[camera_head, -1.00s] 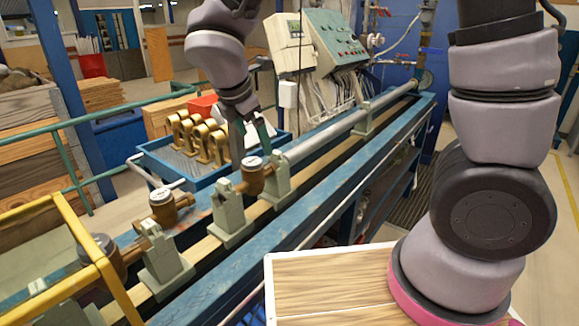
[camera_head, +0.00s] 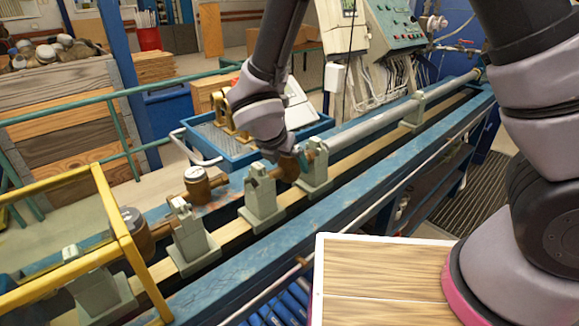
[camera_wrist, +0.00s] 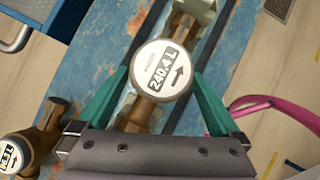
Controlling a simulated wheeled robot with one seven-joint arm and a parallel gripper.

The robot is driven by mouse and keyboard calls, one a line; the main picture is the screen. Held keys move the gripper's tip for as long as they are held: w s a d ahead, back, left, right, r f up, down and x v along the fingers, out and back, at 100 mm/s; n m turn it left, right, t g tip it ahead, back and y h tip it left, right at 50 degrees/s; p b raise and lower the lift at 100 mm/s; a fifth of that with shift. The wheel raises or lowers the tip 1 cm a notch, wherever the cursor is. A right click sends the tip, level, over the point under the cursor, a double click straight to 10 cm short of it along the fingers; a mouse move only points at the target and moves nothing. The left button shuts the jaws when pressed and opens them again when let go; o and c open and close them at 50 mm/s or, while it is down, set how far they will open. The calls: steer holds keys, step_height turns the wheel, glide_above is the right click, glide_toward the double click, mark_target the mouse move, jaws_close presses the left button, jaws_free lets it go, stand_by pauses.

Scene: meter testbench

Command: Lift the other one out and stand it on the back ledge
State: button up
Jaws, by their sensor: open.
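A brass meter (camera_head: 287,166) sits in line between two grey-green clamp stands on the bench, partly hidden by my arm. In the head view, my fingers are hidden.
Another meter (camera_head: 131,222) sits farther left behind a yellow frame (camera_head: 124,235). Clamp stands (camera_head: 262,197) line the bench, and a long grey pipe (camera_head: 370,127) runs right. A blue tray (camera_head: 210,140) with brass parts stands behind. A wooden-topped surface (camera_head: 380,270) is in front.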

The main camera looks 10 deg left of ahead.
steer(key=shift+x, duration=1.25)
steer(key=shift+a, duration=0.1)
jaws_close()
steer(key=shift+r, duration=0.15)
